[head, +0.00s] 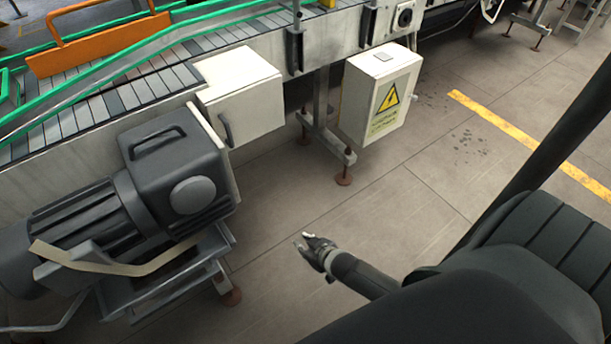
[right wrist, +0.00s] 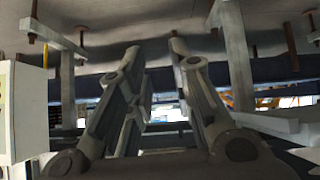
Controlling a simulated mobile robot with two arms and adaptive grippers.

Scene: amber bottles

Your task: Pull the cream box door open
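A cream box (head: 243,98) with a dark handle (head: 226,130) hangs at the side of the conveyor, and its door is shut. A second cream box (head: 378,93), with a yellow warning triangle, hangs to its right and also looks shut. My right gripper (head: 307,241) is over the floor in front of the boxes, apart from both. In the right wrist view its two fingers (right wrist: 155,50) are spread with nothing between them. A pale box edge (right wrist: 28,110) shows at the left there, probably the warning-sign box. My left gripper is not in view.
A dark motor (head: 130,190) on a metal frame stands left of the handled box. The conveyor (head: 140,90) with green rails runs behind. A conveyor leg (head: 325,135) stands between the boxes. The tiled floor (head: 400,200) in front is clear.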

